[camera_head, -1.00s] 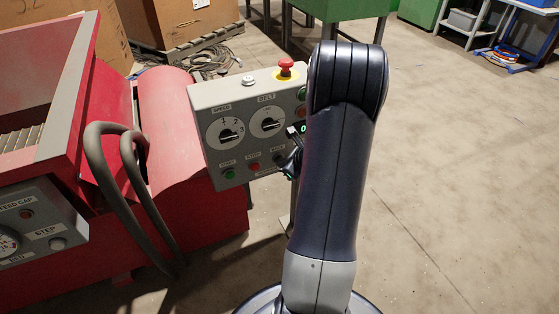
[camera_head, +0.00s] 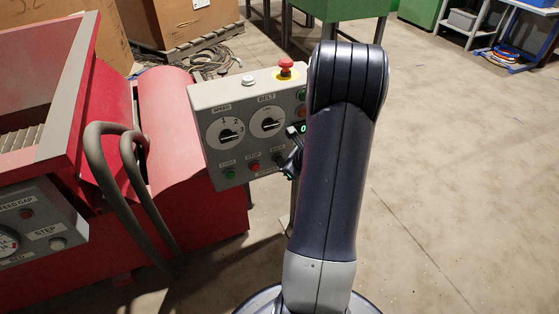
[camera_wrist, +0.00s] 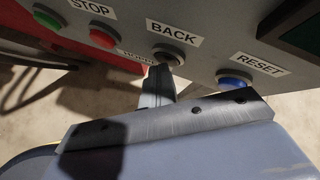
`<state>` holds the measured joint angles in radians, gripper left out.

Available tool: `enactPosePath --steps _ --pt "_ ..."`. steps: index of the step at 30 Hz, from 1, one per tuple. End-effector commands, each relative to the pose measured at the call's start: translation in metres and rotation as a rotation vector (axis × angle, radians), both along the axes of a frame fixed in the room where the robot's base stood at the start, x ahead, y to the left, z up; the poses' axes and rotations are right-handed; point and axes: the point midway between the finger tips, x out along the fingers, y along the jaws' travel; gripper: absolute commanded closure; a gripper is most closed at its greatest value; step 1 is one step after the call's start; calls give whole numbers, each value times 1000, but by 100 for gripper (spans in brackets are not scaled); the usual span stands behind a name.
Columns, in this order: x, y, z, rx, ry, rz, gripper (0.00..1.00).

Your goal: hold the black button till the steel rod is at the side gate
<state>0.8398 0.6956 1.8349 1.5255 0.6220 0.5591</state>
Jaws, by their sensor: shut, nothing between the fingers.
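The black button (camera_wrist: 168,56) sits under the BACK label on the grey control panel (camera_head: 247,92). My gripper (camera_wrist: 161,75) is shut and empty, with its fingertips at the lower edge of the black button in the wrist view. They cover part of it, and I cannot tell whether it is pressed in. In the head view my gripper (camera_head: 291,163) is at the panel's lower right, partly behind my arm. I see no steel rod, and I cannot make out the side gate.
The red stop button (camera_wrist: 103,38) is left of the black one and the blue RESET button (camera_wrist: 235,81) is right of it. A red mushroom button (camera_head: 285,67) tops the panel. A red machine (camera_head: 185,115) with a bent grey tube (camera_head: 135,200) stands left.

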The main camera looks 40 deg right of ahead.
Motion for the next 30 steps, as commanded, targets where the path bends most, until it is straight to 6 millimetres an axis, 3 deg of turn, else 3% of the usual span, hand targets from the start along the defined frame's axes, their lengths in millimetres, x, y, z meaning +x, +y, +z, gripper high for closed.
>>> enactPosePath --steps 26,30 --pt "-18 4 0 0 0 0 100" --pt "-28 6 -1 -1 0 -2 100"
